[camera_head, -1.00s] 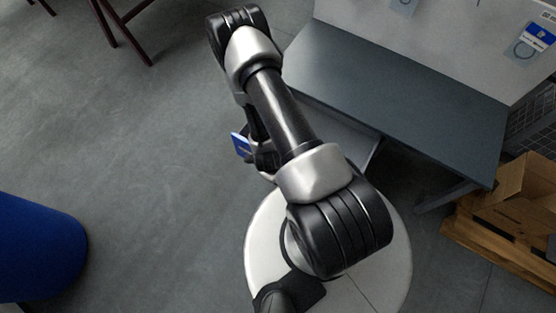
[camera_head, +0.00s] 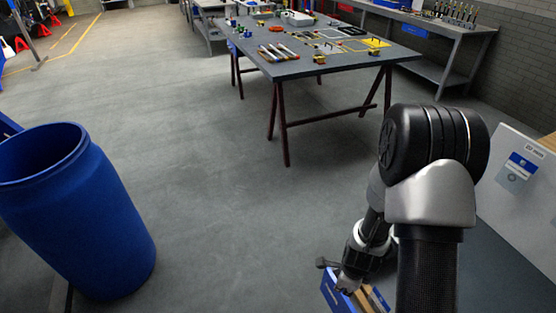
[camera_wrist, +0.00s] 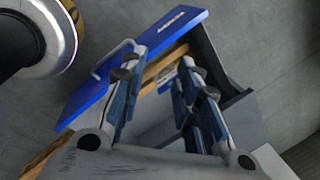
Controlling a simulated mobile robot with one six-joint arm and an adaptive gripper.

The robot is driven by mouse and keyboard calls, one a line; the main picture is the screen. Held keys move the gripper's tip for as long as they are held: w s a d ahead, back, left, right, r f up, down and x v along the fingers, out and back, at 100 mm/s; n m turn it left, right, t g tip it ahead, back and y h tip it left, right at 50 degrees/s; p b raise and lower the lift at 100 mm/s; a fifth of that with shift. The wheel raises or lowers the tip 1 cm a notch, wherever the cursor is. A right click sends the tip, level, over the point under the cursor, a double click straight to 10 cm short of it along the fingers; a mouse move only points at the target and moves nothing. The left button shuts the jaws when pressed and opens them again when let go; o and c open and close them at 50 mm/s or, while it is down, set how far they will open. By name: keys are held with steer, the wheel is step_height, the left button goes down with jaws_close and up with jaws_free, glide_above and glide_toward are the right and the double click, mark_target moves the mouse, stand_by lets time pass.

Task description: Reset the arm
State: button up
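My arm rises at the right of the head view and bends down. My gripper (camera_head: 345,282) hangs low beside the grey bench, partly hidden by my arm. In the wrist view my gripper (camera_wrist: 160,68) has its two fingers spread apart with nothing clearly held between them. A blue panel with white lettering (camera_wrist: 172,32) and a light handle lies beyond the fingertips, with a wood-coloured strip behind it. The blue box (camera_head: 335,296) also shows under the gripper in the head view; whether the fingers touch it I cannot tell.
A blue barrel (camera_head: 110,225) stands at the left. A dark table (camera_head: 290,68) with tools and parts stands ahead. A grey bench (camera_head: 495,275) with a pale back panel (camera_head: 515,185) is close at the right. The floor between barrel and table is clear.

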steer(key=a+r+n+t+y, duration=0.15)
steer(key=r+n, duration=0.35)
steer(key=r, duration=0.5)
steer(key=a+r+n+h, duration=0.1)
steer(key=a+r+n, duration=0.3)
steer(key=r, duration=0.7)
steer(key=s+r+n, duration=1.4)
steer(key=s, duration=0.2)
steer(key=shift+s+r+t, duration=0.25)
steer(key=shift+t, duration=0.2)
